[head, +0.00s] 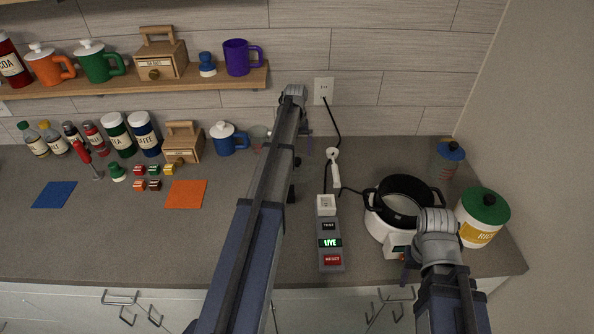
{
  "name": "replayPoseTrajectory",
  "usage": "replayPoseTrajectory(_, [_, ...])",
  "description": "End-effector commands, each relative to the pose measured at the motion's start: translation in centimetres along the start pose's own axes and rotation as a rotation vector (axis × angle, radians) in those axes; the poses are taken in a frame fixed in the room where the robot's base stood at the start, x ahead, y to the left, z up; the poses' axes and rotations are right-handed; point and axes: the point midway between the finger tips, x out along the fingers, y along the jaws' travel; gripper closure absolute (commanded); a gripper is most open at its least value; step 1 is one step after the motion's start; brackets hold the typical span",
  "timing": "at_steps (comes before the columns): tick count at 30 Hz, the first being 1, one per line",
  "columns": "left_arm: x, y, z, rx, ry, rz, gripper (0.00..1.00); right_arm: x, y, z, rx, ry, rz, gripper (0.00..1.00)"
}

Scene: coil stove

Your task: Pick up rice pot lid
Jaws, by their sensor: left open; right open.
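The rice pot (477,228) is a white canister with a yellow RICE label at the right end of the counter. Its green lid (484,206) with a dark knob sits on top of it. My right gripper (407,266) is open, left of the canister and in front of the stove, apart from the lid; my own wrist hides most of it. My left gripper (306,124) is open near the wall outlet, far from the lid, and mostly hidden by its arm.
A black pot (405,199) sits on a white coil stove (378,228) just left of the canister. A blue-lidded jar (447,161) stands behind the canister. A power strip (330,243) showing LIVE lies in the middle. The wall is close on the right.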

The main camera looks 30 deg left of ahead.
Motion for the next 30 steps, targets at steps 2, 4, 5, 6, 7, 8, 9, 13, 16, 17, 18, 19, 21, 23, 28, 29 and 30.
replayPoseTrajectory(2, [0.5, 0.1, 0.0, 0.0, 0.0, 0.0, 0.0, 0.5, -0.1, 0.0, 0.0, 0.0, 0.0, 0.5])
replayPoseTrajectory(4, [1.1, 0.1, 0.0, 0.0, 0.0, 0.0, 0.0, 1.1, -0.1, -0.1, 0.0, 0.0, 0.0, 0.5])
replayPoseTrajectory(5, [1.4, 0.1, 0.0, 0.0, 0.0, 0.0, 0.0, 1.4, -0.1, -0.1, 0.0, 0.0, 0.0, 0.5])
replayPoseTrajectory(6, [1.9, 0.2, 0.0, 0.0, 0.0, 0.0, 0.0, 1.9, -0.2, -0.1, 0.001, 0.0, 0.0, 0.5])
replayPoseTrajectory(7, [2.3, 0.2, 0.0, 0.0, 0.0, 0.0, 0.0, 2.3, -0.2, -0.1, 0.001, 0.0, 0.0, 0.5])
replayPoseTrajectory(8, [2.7, 0.3, 0.0, 0.0, 0.0, 0.0, 0.0, 2.6, -0.2, -0.2, 0.001, 0.0, 0.0, 0.5])
replayPoseTrajectory(9, [3.2, 0.4, 0.0, 0.001, 0.0, 0.0, 0.0, 3.2, -0.3, -0.2, 0.001, 0.0, 0.0, 0.5])
replayPoseTrajectory(13, [4.8, 0.4, 0.0, 0.0, 0.0, 0.0, 0.0, 4.7, -0.5, -0.3, 0.001, 0.0, 0.0, 0.5])
replayPoseTrajectory(16, [5.3, 0.4, 0.0, 0.0, 0.0, 0.0, 0.0, 5.2, -0.5, -0.3, 0.002, 0.0, 0.0, 0.5])
replayPoseTrajectory(17, [5.3, 0.4, 0.0, 0.0, 0.0, 0.0, 0.0, 5.2, -0.5, -0.3, 0.002, 0.0, 0.0, 0.5])
replayPoseTrajectory(18, [5.2, 0.4, 0.0, 0.0, 0.0, 0.0, 0.0, 5.2, -0.5, -0.3, 0.002, 0.0, 0.0, 0.5])
replayPoseTrajectory(19, [5.2, 0.4, 0.0, 0.0, 0.0, 0.0, 0.0, 5.2, -0.5, -0.3, 0.002, 0.0, 0.0, 0.5])
replayPoseTrajectory(21, [5.1, 0.4, 0.0, 0.0, 0.0, 0.0, 0.0, 5.0, -0.5, -0.3, 0.002, 0.0, 0.0, 0.5])
replayPoseTrajectory(23, [5.1, 0.4, 0.0, 0.0, 0.0, 0.0, 0.0, 5.0, -0.5, -0.3, 0.002, 0.0, 0.0, 0.5])
replayPoseTrajectory(28, [5.1, 0.4, 0.0, 0.0, 0.0, 0.0, 0.17, 5.0, -0.5, -0.3, 0.002, 0.0, 0.0, 0.5])
replayPoseTrajectory(29, [5.1, 0.4, 0.0, 0.0, 0.0, 0.0, 0.2, 5.0, -0.5, -0.3, 0.002, 0.0, 0.0, 0.5])
replayPoseTrajectory(30, [5.1, 0.4, 0.0, 0.0, 0.0, 0.0, 0.25, 5.0, -0.5, -0.3, 0.002, 0.0, 0.0, 0.5])
